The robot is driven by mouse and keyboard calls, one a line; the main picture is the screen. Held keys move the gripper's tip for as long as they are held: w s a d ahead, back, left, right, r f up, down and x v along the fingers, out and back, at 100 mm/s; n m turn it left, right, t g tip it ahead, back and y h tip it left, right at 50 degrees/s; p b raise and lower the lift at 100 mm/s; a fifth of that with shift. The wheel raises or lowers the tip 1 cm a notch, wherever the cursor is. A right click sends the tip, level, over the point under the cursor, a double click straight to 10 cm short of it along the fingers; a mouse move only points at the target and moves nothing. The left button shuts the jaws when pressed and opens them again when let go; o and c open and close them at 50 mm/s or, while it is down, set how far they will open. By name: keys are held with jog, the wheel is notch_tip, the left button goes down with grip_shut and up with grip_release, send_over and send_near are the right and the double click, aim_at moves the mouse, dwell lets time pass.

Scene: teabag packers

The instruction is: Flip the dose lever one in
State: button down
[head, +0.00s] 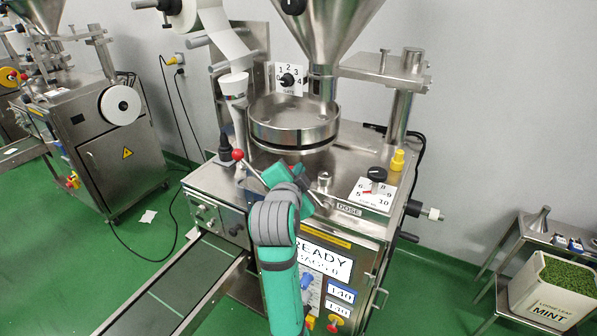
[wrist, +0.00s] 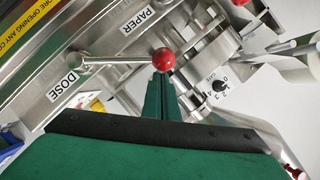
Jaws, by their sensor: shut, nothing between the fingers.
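The dose lever is a metal rod with a red ball (wrist: 164,59) at its end, in the wrist view. Its rod runs left to a pivot near the DOSE label (wrist: 70,84). My gripper (wrist: 161,80) is shut and empty, its fingertips right by the ball; I cannot tell whether they touch it.
Another red-balled lever (head: 238,155) stands left of my gripper. The round steel pan (head: 294,122) and hopper (head: 325,30) rise behind. A numbered dial (head: 376,175) and yellow knob (head: 398,160) are at right. The PAPER label (wrist: 138,22) shows near the rod.

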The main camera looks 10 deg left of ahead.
jog(key=s+d+r, duration=0.3)
jog(key=s+r, duration=0.2)
jog(key=s, duration=0.4)
jog(key=shift+s+d, duration=0.25)
jog(key=shift+s, duration=0.15)
jog(key=s+d+f+n, duration=0.1)
jog(key=s+f+n, duration=0.15)
jog(key=f, duration=0.65)
jog(key=s+d+f+n, duration=0.15)
jog(key=s+f, duration=0.25)
jog(key=f, duration=0.5)
jog(key=s+d+f+n, duration=0.2)
jog(key=s+f, duration=0.2)
jog(key=f, duration=0.6)
jog(key=s+d+f+n, duration=0.1)
jog(key=s+f, duration=0.3)
jog(key=s, duration=0.3)
jog(key=s+d+f+n, duration=0.1)
jog(key=s+f, duration=0.2)
jog(key=s, duration=0.5)
jog(key=s+d+n, duration=0.1)
jog(key=s+n, duration=0.1)
jog(key=s, duration=1.3)
jog(key=shift+d+r+t, duration=0.3)
jog(key=shift+d+r, duration=0.1)
jog(key=shift+r, duration=0.05)
